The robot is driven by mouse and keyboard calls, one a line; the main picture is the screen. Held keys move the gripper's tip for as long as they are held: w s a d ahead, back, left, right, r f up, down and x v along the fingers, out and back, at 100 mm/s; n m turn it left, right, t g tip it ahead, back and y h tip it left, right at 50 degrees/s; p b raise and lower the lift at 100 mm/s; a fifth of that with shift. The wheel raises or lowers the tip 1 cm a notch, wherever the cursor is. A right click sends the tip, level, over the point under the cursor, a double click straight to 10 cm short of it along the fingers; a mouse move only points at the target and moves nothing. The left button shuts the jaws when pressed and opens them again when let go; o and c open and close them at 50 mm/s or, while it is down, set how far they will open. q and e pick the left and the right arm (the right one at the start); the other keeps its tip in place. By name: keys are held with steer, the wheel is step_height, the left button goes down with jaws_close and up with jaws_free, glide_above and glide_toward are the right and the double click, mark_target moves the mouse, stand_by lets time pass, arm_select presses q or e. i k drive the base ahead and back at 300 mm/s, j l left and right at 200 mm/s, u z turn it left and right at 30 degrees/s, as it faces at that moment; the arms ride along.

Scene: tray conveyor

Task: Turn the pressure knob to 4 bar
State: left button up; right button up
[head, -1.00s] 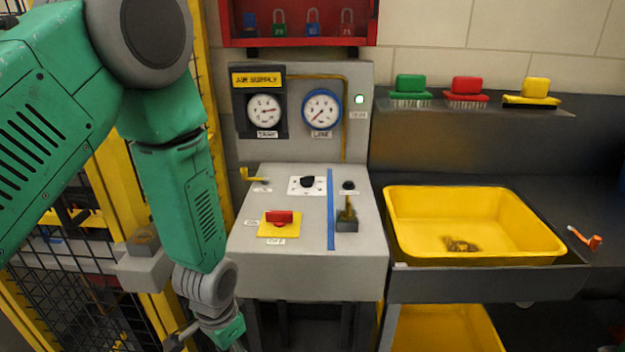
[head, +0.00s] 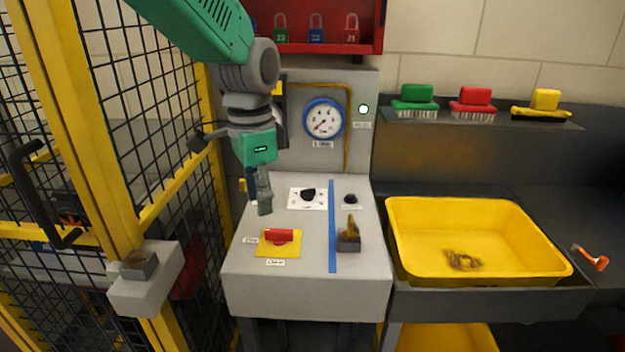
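The black pressure knob (head: 308,194) sits on a white dial plate (head: 294,203) on the sloped top of the grey panel. The plate's marks are too small to read. The blue-rimmed gauge (head: 323,119) above has its needle pointing to the lower left. My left gripper (head: 264,207) points down over the panel, left of the knob and apart from it. Its fingers show side-on, so I cannot tell whether they are open or shut. My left arm hides the other gauge. My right gripper is not in view.
A red handle (head: 278,236) on a yellow plate lies below the gripper. A small black button (head: 349,199) and a block with a brass piece (head: 349,240) stand right of the blue stripe (head: 332,225). A yellow tub (head: 410,205) is at right, a mesh fence (head: 150,90) at left.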

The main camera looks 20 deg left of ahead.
mark_target(307, 194)
steer(key=i, duration=0.85)
